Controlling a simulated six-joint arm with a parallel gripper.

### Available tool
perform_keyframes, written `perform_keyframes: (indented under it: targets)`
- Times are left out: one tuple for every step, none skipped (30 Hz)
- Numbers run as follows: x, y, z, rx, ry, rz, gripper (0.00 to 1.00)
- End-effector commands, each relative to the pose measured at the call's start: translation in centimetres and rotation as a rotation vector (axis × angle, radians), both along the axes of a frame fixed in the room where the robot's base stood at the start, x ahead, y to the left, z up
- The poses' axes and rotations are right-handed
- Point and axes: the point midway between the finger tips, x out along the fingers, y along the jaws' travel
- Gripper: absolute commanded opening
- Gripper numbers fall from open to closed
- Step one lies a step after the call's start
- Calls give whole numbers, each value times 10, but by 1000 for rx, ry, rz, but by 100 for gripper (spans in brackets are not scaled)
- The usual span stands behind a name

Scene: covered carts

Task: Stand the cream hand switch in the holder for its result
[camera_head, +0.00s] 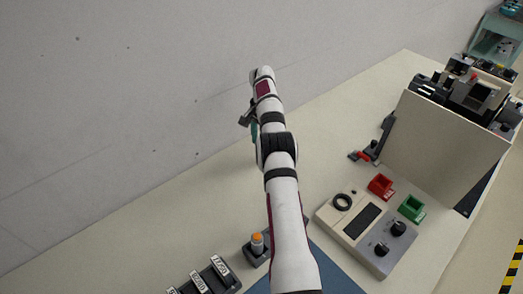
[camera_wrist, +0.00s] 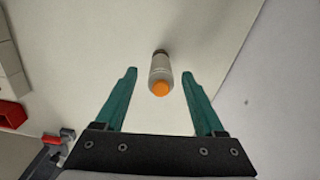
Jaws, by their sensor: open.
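In the wrist view, a pale cylindrical hand switch (camera_wrist: 161,68) with an orange button and a dark far end shows between and beyond my fingers over the cream table. My gripper (camera_wrist: 159,74) is open, and neither teal finger touches the switch. In the head view my gripper (camera_head: 253,130) is mostly hidden by my arm, over the table's far left side. A red holder (camera_head: 380,188) and a green holder (camera_head: 411,208) look empty beside the test box (camera_head: 345,226). Another orange-topped switch (camera_head: 257,243) stands in a dark base; I cannot tell whether it is the same one.
A cream panel (camera_head: 430,145) stands at the right, with dark equipment behind it. A dark handset-like item (camera_head: 385,135) and a red part lie left of it. A dark rack (camera_head: 215,276) with white labels is at the front left. A wall borders the table.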

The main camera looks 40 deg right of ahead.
Motion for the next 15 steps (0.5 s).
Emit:
perform_keyframes:
  targets:
    - [0, 1, -10, 2, 2, 1, 71]
    - [0, 0, -15, 2, 1, 2, 71]
    - [0, 1, -19, 1, 1, 1, 71]
    - [0, 0, -22, 0, 0, 1, 71]
    - [0, 0, -23, -1, -1, 1, 71]
    - [0, 0, -24, -1, -1, 1, 71]
    - [0, 0, -25, -1, -1, 1, 71]
    - [0, 0, -24, -1, -1, 1, 71]
    - [0, 0, -24, -1, -1, 1, 71]
    - [1, 0, -24, -1, -1, 1, 71]
    - [1, 0, -24, -1, -1, 1, 71]
    - [1, 0, -24, -1, -1, 1, 64]
    - [1, 0, -24, -1, -1, 1, 58]
    - [1, 0, -24, -1, -1, 1, 53]
    - [1, 0, -24, -1, -1, 2, 46]
